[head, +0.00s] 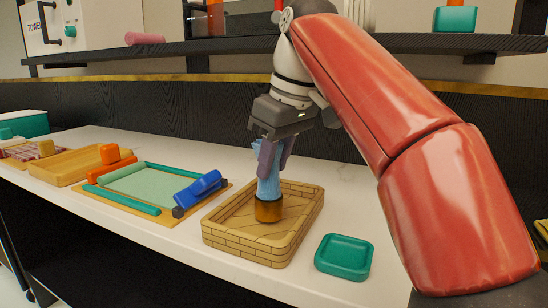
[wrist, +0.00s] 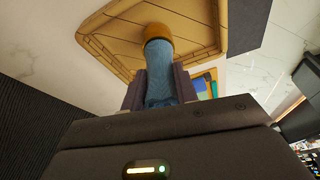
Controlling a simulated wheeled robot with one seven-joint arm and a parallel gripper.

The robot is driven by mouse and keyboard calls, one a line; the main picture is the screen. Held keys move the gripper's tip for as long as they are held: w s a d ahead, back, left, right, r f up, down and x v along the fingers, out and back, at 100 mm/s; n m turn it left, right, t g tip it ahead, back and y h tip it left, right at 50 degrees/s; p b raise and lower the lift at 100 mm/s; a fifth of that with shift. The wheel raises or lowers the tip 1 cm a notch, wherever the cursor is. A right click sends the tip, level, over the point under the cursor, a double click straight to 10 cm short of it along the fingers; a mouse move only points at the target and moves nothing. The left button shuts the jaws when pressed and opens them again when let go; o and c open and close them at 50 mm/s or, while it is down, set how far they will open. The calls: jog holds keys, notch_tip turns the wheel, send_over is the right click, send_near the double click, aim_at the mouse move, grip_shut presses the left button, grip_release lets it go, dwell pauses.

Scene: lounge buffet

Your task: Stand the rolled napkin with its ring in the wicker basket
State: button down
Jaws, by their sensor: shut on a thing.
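The rolled napkin (head: 268,184) is light blue and stands roughly upright, with an amber-brown ring (head: 268,210) around its lower end. My gripper (head: 272,150) is above the basket and shut on the upper part of the napkin. The wicker basket (head: 225,245) is a shallow tan tray with a woven-look rim. The ring end is inside the basket's outline, at or close to its floor; I cannot tell whether it touches. In the wrist view the napkin (wrist: 162,75) runs from between the fingers to the ring (wrist: 156,33), with the basket (wrist: 110,48) beyond.
A small teal dish (head: 344,257) sits right of the basket. To the left are a green mat (head: 150,184) with teal rolls, a blue object (head: 201,188), an orange item (head: 110,154) and a wooden tray (head: 70,165). A dark shelf (head: 220,50) runs above the counter.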

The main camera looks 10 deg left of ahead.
jog(key=shift+f+b, duration=0.35)
jog(key=shift+f, duration=0.15)
dwell(0.6)
jog(key=c, duration=1)
grip_release()
jog(key=shift+r, duration=0.15)
notch_tip(320, 180, up, 7)
jog(key=p, duration=0.8)
